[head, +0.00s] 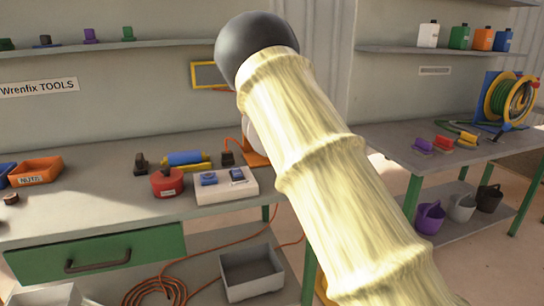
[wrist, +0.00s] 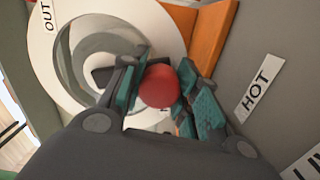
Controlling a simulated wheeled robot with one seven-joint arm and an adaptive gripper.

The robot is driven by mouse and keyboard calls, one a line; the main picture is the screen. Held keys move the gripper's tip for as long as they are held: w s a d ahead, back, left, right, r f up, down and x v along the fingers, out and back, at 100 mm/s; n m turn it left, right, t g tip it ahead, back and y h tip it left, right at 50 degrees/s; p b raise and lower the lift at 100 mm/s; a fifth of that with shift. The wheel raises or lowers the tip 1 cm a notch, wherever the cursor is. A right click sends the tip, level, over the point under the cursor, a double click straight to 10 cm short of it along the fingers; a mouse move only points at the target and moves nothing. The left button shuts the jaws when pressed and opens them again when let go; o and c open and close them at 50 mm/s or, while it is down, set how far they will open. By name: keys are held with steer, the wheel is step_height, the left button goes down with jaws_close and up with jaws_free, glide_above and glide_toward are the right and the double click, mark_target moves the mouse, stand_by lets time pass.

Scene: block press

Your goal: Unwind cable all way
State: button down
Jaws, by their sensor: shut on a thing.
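My gripper (wrist: 162,80) is shut on a round red knob (wrist: 158,87) in the wrist view. The knob sits in front of a white reel disc (wrist: 44,72) marked OUT, with a grey spiral inside it. An orange base (wrist: 212,38) shows behind the right finger. In the head view my pale arm hides the gripper and most of the reel; only part of the orange base (head: 256,158) shows on the bench. An orange cable (head: 226,141) shows just left of the base, by a small dark block. How much cable is on the reel is hidden.
On the bench (head: 90,208), a white box (head: 224,190) with blue switches, a red round tin (head: 167,183) and a blue-yellow tool (head: 188,159) stand left of the reel. Loose orange cable (head: 152,290) lies coiled below, beside a grey bin (head: 252,273).

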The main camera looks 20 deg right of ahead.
steer(key=shift+d, duration=0.2)
stand_by(0.3)
steer(key=c, duration=1)
jaws_free()
steer(key=shift+s+d, duration=0.1)
steer(key=shift+a, duration=0.2)
steer(key=s, duration=0.4)
steer(key=s+a, duration=0.1)
steer(key=s, duration=0.6)
steer(key=shift+s+a+f, duration=0.2)
steer(key=shift+s+a, duration=0.15)
steer(key=shift+a, duration=0.05)
